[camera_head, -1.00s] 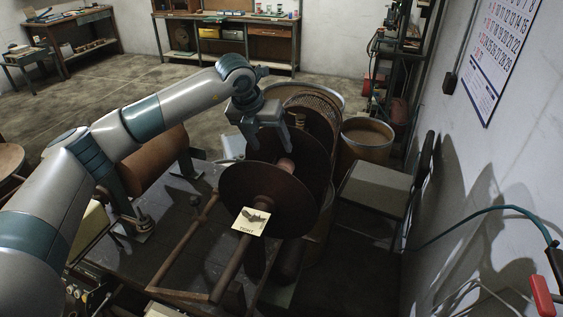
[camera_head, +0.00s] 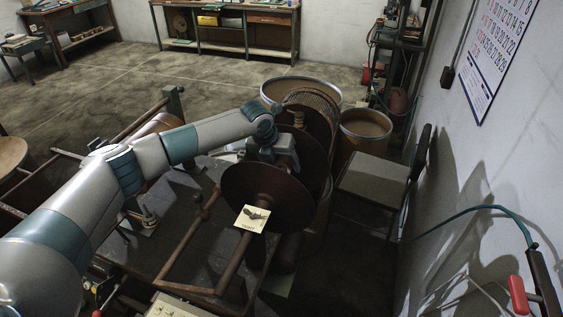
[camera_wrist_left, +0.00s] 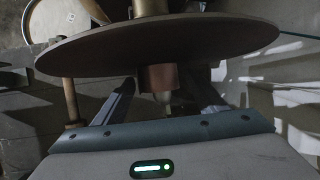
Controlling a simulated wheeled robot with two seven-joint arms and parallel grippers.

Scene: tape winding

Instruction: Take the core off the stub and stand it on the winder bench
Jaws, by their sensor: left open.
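My left gripper (camera_head: 280,152) reaches down between two dark brown discs, the near one (camera_head: 268,190) and the far one (camera_head: 308,130). In the left wrist view its open fingers (camera_wrist_left: 161,88) stand on either side of a short copper-brown core (camera_wrist_left: 158,77). The core sits against the underside of a wide disc (camera_wrist_left: 157,44) in that view, with a paler round end, perhaps the stub (camera_wrist_left: 163,98), below it. Whether the fingers touch the core I cannot tell. In the head view the core is hidden by the gripper and near disc. A dark bench top (camera_head: 155,243) lies left of the discs.
A picture card (camera_head: 252,218) hangs before the near disc. A rusty bar frame (camera_head: 190,288) crosses the bench. Drums (camera_head: 366,128), a grey-topped stand (camera_head: 372,180) and a wall close in on the right. The floor (camera_head: 130,75) behind is open.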

